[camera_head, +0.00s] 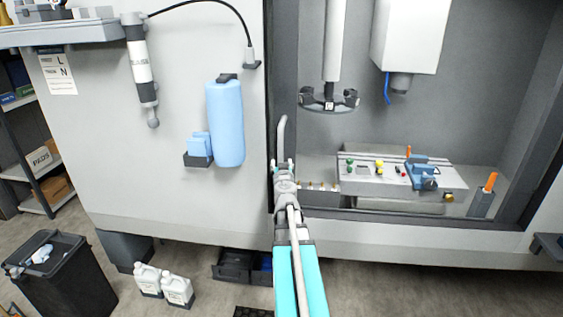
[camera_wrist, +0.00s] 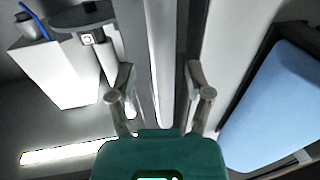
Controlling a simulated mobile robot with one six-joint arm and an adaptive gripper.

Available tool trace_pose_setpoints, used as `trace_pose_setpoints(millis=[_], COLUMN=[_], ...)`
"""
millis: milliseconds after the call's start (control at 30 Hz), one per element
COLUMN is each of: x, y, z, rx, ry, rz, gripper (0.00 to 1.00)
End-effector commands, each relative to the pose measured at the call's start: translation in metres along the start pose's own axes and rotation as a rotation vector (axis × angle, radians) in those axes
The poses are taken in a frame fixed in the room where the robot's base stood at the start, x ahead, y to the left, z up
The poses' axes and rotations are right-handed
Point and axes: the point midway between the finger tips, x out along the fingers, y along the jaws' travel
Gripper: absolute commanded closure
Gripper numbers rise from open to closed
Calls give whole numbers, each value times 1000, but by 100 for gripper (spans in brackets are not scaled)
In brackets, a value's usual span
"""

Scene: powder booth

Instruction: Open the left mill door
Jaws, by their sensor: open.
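A grey, curved upright handle (camera_head: 282,132) stands at the left edge of the mill's front, beside a grey vertical frame strip (camera_head: 284,60). My gripper (camera_head: 283,165) is at the lower part of this handle. In the wrist view, my gripper (camera_wrist: 160,80) is open, with one finger on each side of a pale bar (camera_wrist: 162,50), which looks like the handle. Gaps show between the bar and both fingers. The mill interior shows to the right of the strip; I cannot tell whether clear glass covers it. My arm hides the handle's lower end.
A blue cylinder (camera_head: 226,125) and a hanging probe-like tool (camera_head: 140,70) are on the white panel at left. Inside the mill are a spindle (camera_head: 330,98) and a table (camera_head: 385,181) with small parts. A black bin (camera_head: 62,280) and white jugs (camera_head: 178,289) stand on the floor.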

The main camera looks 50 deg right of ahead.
Motion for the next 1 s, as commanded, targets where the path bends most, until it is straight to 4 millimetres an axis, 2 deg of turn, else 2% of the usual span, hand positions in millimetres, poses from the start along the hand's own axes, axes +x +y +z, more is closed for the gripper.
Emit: trace_pose_setpoints(millis=[33,200,400,1000], x=[-10,-32,-49,-52], y=[0,0,0,0], z=[0,0,0,0], rx=[-1,0,0,0], ry=[0,0,0,0], rz=[0,0,0,2], gripper=[35,35,35,35])
